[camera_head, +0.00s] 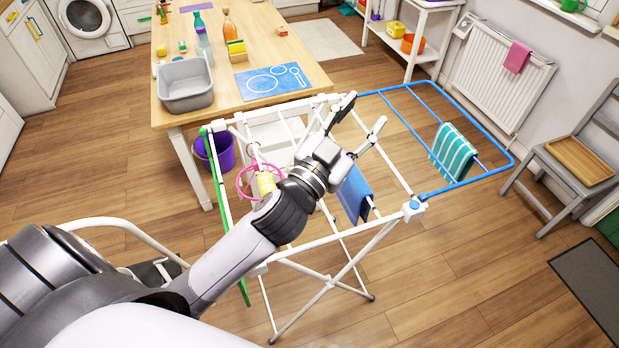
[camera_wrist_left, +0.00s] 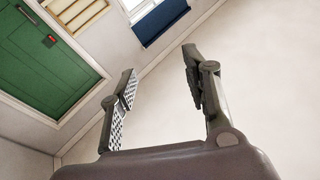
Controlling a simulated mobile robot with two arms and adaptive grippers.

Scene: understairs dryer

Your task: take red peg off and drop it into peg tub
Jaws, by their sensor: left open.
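My left gripper (camera_head: 364,112) is open and empty above the white drying rack (camera_head: 390,178). Its two fingers stand apart, and the left wrist view (camera_wrist_left: 160,90) shows nothing between them. I cannot make out a red peg in either view. A blue cloth (camera_head: 354,194) hangs on the rack beneath and beside my gripper. A teal striped towel (camera_head: 454,152) hangs over the rack's blue wing (camera_head: 497,130). A pink ring-shaped item (camera_head: 243,184) is at the rack's left, partly hidden by my left arm. I cannot tell whether it is the peg tub. My right gripper is out of view.
A wooden table (camera_head: 285,52) stands behind the rack, with a grey basin (camera_head: 184,98) and a blue mat (camera_head: 258,92). A purple bucket (camera_head: 226,152) is below it. A chair (camera_head: 553,172) with a wooden tray (camera_head: 580,160) stands right.

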